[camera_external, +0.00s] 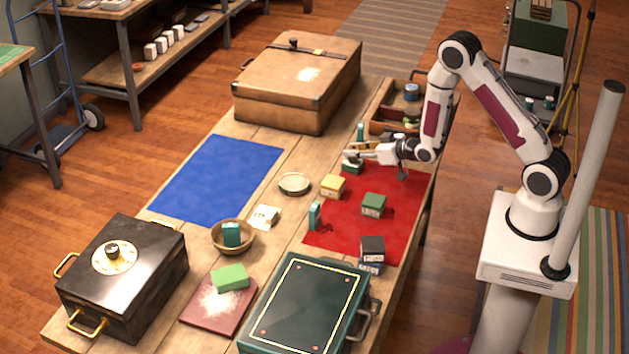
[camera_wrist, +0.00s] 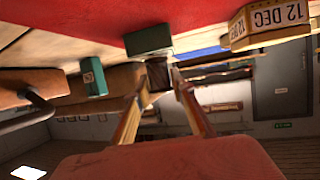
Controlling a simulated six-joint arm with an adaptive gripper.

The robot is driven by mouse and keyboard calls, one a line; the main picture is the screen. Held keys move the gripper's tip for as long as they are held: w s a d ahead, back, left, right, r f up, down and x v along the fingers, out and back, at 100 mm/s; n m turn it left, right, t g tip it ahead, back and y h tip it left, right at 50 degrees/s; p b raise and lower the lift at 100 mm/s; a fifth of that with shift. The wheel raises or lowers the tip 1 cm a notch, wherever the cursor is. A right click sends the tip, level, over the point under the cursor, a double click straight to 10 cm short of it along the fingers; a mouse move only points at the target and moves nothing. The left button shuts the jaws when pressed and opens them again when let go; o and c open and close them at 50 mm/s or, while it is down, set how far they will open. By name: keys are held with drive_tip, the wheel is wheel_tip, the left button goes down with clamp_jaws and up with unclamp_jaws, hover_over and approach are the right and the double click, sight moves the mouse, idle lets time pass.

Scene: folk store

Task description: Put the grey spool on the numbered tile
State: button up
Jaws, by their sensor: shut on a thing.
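My gripper (camera_external: 354,156) is over the far left part of the red mat, low above a green block (camera_external: 352,168). In the wrist view its fingertips (camera_wrist: 160,78) are closed on a small dark thing (camera_wrist: 157,74), which seems to be the grey spool; its shape is mostly hidden. A small cream tile with dark print (camera_external: 264,217), likely the numbered tile, lies on the bare wood between the blue and red mats, left of and nearer the camera than my gripper. Its print is too small to read.
A yellow block (camera_external: 332,186), a dark green block (camera_external: 373,204) and a teal block (camera_external: 314,215) stand around the red mat (camera_external: 400,180). A shallow round dish (camera_external: 294,183) lies between gripper and tile. A bowl (camera_external: 217,238) holds a teal block. The blue mat (camera_external: 215,180) is clear.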

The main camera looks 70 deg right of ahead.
drive_tip(key=shift+f, duration=0.2)
idle(0.3)
drive_tip(key=o, duration=0.8)
drive_tip(key=shift+r, duration=0.15)
drive_tip(key=shift+s+a+r, duration=0.1)
drive_tip(key=shift+s+r, duration=0.1)
drive_tip(key=shift+s, duration=0.15)
drive_tip(key=shift+v, duration=3.35)
drive_tip(key=shift+r, duration=0.15)
